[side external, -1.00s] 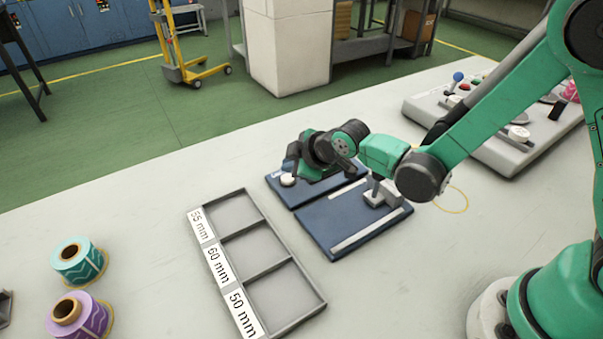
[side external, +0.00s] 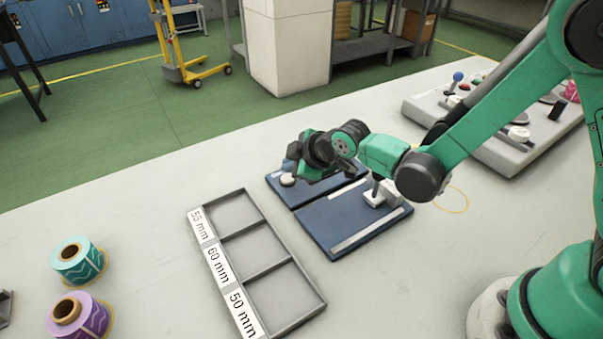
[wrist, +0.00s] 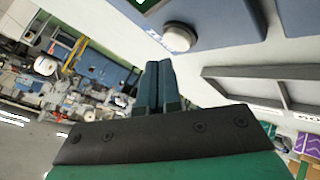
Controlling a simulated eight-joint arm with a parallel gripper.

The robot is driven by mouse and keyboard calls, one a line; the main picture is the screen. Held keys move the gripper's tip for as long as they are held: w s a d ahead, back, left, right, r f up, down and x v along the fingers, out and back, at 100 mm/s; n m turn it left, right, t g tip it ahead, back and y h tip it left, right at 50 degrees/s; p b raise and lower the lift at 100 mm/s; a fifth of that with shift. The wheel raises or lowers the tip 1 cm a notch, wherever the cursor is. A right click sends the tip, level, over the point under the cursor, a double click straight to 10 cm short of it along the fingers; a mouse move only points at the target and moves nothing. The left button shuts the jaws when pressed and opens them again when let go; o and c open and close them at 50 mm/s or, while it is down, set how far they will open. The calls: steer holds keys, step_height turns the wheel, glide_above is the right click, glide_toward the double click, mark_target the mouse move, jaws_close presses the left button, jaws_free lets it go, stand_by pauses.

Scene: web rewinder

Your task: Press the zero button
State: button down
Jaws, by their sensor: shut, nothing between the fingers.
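The zero button is a round white button (side external: 287,180) on the left part of a dark blue panel (side external: 276,186). In the wrist view the button (wrist: 178,37) shows at the top, beside blurred pale lettering. My gripper (side external: 294,172) is over the panel, close to the button in the side view. In the wrist view its two dark fingers (wrist: 158,66) are shut together, with nothing between them. Their tips lie just below and left of the button in that picture, with no clear contact.
A larger blue board (side external: 345,228) with pale strips and a small white block lies beside the panel. A grey three-compartment tray (side external: 283,258) labelled in mm lies in front. Teal (side external: 78,262) and purple (side external: 80,315) rolls stand left. A grey control console (side external: 500,150) stands at right.

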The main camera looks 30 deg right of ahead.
mark_target(291, 179)
steer(key=shift+f, duration=0.2)
steer(key=shift+f, duration=0.25)
steer(key=shift+f, duration=0.4)
stand_by(0.6)
steer(key=shift+r, duration=0.85)
steer(key=shift+r, duration=0.1)
steer(key=shift+r, duration=2.4)
